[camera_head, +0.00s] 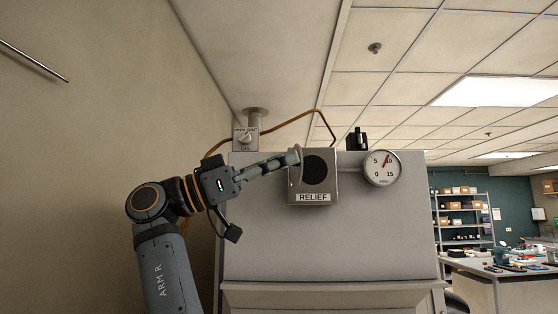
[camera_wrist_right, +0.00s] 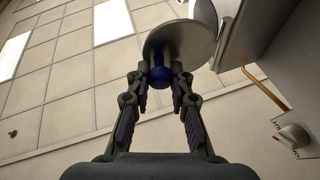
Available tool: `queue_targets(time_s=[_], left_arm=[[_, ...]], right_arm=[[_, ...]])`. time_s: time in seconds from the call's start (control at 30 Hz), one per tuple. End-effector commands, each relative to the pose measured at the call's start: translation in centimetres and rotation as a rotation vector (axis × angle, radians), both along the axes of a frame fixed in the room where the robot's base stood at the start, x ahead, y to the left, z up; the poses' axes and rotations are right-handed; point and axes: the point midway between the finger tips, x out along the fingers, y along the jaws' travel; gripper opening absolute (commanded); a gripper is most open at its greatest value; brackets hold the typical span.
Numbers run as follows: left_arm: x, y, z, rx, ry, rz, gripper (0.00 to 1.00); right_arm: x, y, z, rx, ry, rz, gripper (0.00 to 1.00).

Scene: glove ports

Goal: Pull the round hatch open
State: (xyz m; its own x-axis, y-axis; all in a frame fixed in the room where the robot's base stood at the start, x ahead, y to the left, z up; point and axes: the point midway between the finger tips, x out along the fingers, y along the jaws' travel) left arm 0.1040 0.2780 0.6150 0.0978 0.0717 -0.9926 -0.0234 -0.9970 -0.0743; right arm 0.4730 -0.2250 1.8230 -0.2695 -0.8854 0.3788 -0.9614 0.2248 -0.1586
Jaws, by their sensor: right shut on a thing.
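The round hatch is a pale metal disc (camera_wrist_right: 190,42) with a blue knob (camera_wrist_right: 159,74) in the right wrist view. In the head view the hatch (camera_head: 297,170) shows nearly edge-on at the left of the box labelled RELIEF (camera_head: 329,180). It stands swung out from the box, and a dark round opening (camera_head: 315,170) shows beside it. My right gripper (camera_head: 292,158) reaches in from the left and is shut on the knob, its fingers on both sides of it in the wrist view (camera_wrist_right: 160,85). My left gripper is not in view.
A round gauge (camera_head: 382,168) sits right of the box, and a black fitting (camera_head: 357,140) is above. A switch box (camera_head: 245,139) and copper pipe (camera_head: 290,124) are behind my arm. A wall (camera_head: 90,130) is on the left. Shelves (camera_head: 462,215) stand far right.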

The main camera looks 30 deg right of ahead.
Motion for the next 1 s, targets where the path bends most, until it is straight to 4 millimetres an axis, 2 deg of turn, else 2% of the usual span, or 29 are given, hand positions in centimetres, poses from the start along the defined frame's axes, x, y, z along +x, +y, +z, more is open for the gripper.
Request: queue_targets(time_s=[0.1, 0.13, 0.27, 0.3, 0.8, 0.87, 1.0], left_arm=[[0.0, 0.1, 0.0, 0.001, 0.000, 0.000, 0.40], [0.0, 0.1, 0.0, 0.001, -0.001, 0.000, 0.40], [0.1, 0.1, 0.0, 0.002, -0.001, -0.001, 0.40], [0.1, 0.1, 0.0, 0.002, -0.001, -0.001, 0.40], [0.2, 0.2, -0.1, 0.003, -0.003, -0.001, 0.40], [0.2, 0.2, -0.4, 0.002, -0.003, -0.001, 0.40], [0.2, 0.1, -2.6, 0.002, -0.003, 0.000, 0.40]], right_arm=[[0.0, 0.0, -0.1, 0.001, 0.000, -0.001, 0.00], [0.0, 0.0, -0.1, 0.001, 0.000, -0.001, 0.25], [0.0, 0.0, -0.1, 0.001, 0.000, -0.001, 0.42], [0.0, 0.0, -0.1, 0.001, 0.001, 0.000, 0.44], [0.0, 0.0, -0.1, 0.001, -0.001, 0.001, 0.44], [-0.1, 0.0, -0.2, 0.001, -0.002, 0.013, 0.44], [-0.2, 0.0, -0.8, 0.001, -0.004, 0.104, 0.44]])
